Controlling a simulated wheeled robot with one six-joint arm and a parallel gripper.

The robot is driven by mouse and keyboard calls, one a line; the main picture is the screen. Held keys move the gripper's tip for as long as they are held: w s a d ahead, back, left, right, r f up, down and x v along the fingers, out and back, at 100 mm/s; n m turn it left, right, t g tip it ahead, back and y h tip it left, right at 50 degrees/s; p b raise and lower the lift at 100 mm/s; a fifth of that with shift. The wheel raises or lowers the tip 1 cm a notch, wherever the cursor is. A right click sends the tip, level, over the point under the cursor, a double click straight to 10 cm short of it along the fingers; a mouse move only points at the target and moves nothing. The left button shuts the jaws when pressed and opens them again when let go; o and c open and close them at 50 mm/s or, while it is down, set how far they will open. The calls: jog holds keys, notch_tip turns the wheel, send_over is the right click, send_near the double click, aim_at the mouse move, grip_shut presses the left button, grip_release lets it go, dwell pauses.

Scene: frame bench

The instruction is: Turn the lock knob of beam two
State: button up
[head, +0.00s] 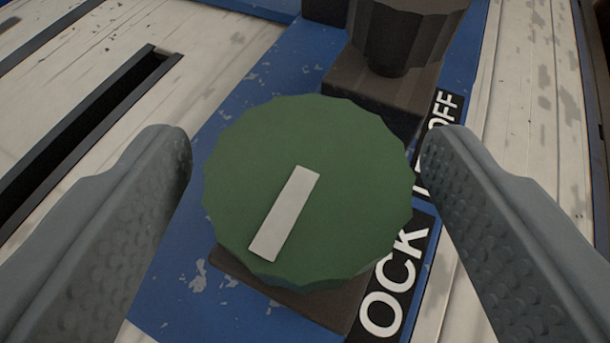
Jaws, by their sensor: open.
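A round green knob (350,210) with a scalloped edge fills the middle of the head view. A pale pointer bar on its face slants from lower left to upper right. It sits on a dark square base on a blue beam (245,110). A black label (392,285) beside it shows the letters "OCK"; the rest is hidden. My gripper (305,155) is open, with one grey textured finger on each side of the knob. A gap shows between the knob and each finger, narrower at the right. Which beam this is cannot be told.
A dark fluted knob (410,35) on a brown block stands just behind the green knob, near a label ending in "OFF" (445,110). Worn white boards (60,75) with a dark slot (90,130) lie to the left. More white boards lie at right.

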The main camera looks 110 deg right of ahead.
jog(key=v, duration=1.6)
jog(key=shift+a, duration=0.25)
jog(key=shift+r, duration=0.1)
